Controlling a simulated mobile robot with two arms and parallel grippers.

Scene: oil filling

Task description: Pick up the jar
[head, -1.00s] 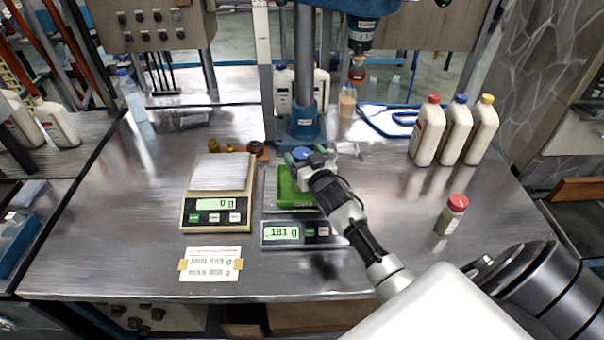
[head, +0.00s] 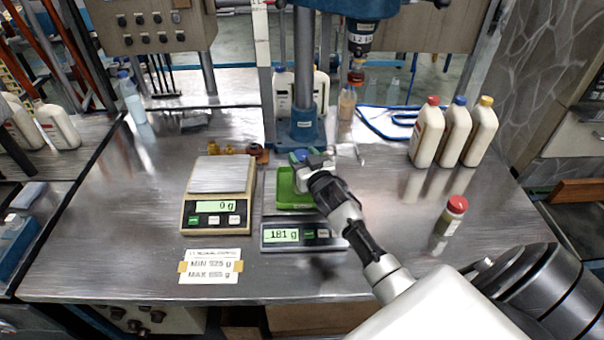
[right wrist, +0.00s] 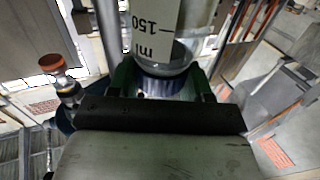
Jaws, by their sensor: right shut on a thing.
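My right gripper (head: 305,163) is at the green tray (head: 291,201), near the foot of the blue column. In the right wrist view, my right gripper (right wrist: 165,85) has green fingers shut on a clear jar (right wrist: 172,62) with a white label marked 150 ml. In the head view only its blue top (head: 301,154) shows; I cannot tell whether it touches the tray. Another jar with a red lid (head: 457,204) stands on the table at the right. My left gripper is not in view.
The scale under the green tray reads 181 g on its display (head: 283,235). A second scale (head: 222,178) at its left reads 0 g. White bottles with red, blue and yellow caps (head: 455,135) stand at the back right. A blue column (head: 304,100) rises behind the tray.

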